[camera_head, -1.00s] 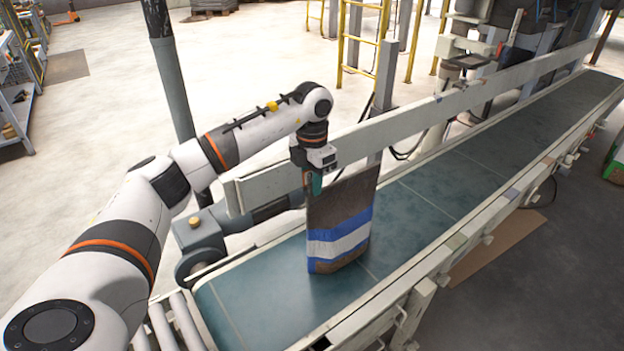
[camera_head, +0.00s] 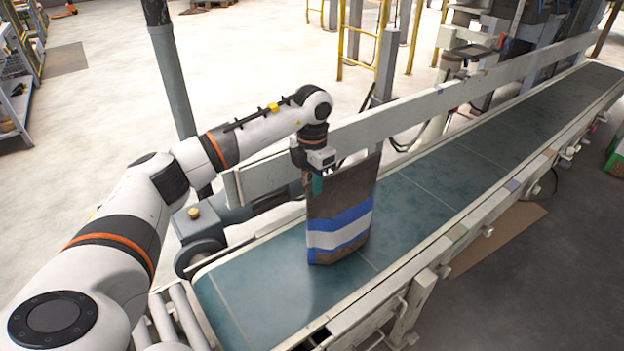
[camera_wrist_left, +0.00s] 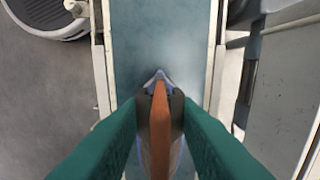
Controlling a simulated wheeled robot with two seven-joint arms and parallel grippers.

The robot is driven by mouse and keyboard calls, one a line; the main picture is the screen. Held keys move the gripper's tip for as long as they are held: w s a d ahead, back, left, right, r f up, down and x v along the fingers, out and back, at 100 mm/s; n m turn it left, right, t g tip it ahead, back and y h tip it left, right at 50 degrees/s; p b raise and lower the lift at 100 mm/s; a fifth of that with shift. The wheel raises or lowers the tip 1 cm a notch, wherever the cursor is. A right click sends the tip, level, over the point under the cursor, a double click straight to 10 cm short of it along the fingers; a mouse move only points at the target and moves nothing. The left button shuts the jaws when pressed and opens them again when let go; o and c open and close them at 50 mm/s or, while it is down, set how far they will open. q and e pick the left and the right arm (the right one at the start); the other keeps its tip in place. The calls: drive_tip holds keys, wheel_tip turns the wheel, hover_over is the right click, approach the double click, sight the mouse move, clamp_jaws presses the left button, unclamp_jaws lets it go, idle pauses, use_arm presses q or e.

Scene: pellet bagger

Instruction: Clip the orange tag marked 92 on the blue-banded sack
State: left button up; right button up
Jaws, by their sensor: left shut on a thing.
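The blue-banded sack (camera_head: 341,205) stands upright on the conveyor belt, brown with blue, white and blue bands across its lower half. My left gripper (camera_head: 317,184) is at its top left corner in the head view. In the left wrist view, its teal fingers (camera_wrist_left: 160,118) close from both sides on the sack's narrow brown-orange top edge (camera_wrist_left: 160,140). The sack's blue and white sides show below that edge. I see no orange tag marked 92 in either view. My right gripper is out of view.
The teal belt (camera_head: 430,195) runs up to the right and is clear beyond the sack. A pale rail (camera_head: 440,103) runs along its far side, close behind the sack. Bare rollers (camera_head: 182,318) lie at the near end. A dark pole (camera_head: 170,75) stands behind my left arm.

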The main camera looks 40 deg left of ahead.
use_arm(q)
drive_tip(key=shift+s+d+f, duration=0.1)
drive_tip(key=shift+s+f, duration=0.1)
drive_tip(key=shift+f, duration=0.25)
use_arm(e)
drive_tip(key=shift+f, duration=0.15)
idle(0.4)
use_arm(q)
drive_tip(key=o, duration=0.7)
drive_tip(key=shift+c, duration=0.2)
drive_tip(key=o, duration=0.5)
drive_tip(key=shift+w+f, duration=0.1)
drive_tip(key=shift+w, duration=0.1)
drive_tip(key=shift+r, duration=0.25)
drive_tip(key=shift+r, duration=0.25)
wheel_tip(320, 180, up, 11)
drive_tip(key=shift+r+p, duration=0.15)
drive_tip(key=shift+p, duration=0.7)
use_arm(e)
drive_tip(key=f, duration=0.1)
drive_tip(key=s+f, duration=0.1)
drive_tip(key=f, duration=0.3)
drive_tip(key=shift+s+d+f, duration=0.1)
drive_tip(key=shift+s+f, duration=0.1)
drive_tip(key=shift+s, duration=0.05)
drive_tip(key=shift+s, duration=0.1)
